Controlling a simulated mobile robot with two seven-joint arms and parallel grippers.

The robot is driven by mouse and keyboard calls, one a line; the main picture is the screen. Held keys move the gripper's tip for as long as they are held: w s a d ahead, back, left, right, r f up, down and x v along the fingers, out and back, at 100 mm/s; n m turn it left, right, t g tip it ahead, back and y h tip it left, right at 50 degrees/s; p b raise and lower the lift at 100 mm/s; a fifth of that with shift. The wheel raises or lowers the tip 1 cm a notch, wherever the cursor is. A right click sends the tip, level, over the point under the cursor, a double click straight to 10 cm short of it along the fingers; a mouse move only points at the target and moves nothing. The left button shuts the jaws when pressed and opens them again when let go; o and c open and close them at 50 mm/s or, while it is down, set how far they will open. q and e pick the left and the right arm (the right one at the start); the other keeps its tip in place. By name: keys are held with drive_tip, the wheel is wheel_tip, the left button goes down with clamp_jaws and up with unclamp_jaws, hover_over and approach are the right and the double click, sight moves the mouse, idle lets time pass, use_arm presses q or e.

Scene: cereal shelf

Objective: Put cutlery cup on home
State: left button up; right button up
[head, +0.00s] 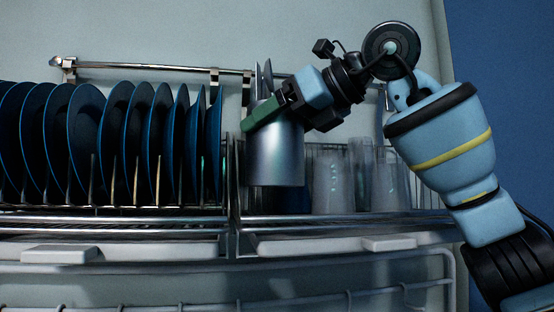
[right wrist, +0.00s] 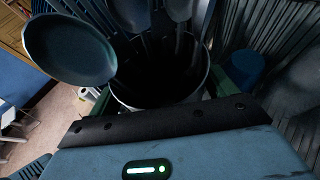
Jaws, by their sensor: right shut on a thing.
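The silver cutlery cup (head: 277,158) is upright in the head view, between the row of plates and the glasses. Its bottom shows higher than the bases of the glasses. My right gripper (head: 264,112) comes in from the right, with its green fingers shut on the upper part of the cup. In the right wrist view, the cup's round rim (right wrist: 203,82) sits between the green fingers. Several utensils stand in it, among them a dark spoon (right wrist: 68,48) leaning left. My left gripper is not in view.
Several blue plates (head: 86,130) stand in the rack (head: 140,224) left of the cup. Clear glasses (head: 333,182) stand to its right. A dark blue item (head: 292,200) shows partly below the cup. A metal rail (head: 160,68) runs along the wall behind.

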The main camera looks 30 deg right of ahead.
sight(274, 163)
drive_tip(key=shift+f, duration=2.2)
drive_tip(key=shift+s, duration=0.1)
drive_tip(key=shift+f, duration=0.3)
drive_tip(key=shift+w+a+f, duration=0.25)
drive_tip(key=shift+f, duration=0.4)
drive_tip(key=o, duration=1.3)
drive_tip(key=shift+f, duration=0.25)
drive_tip(key=shift+o, duration=0.2)
drive_tip(key=shift+r, duration=0.5)
drive_tip(key=v, duration=1.3)
drive_tip(key=shift+w+r, duration=0.2)
drive_tip(key=shift+r, duration=0.1)
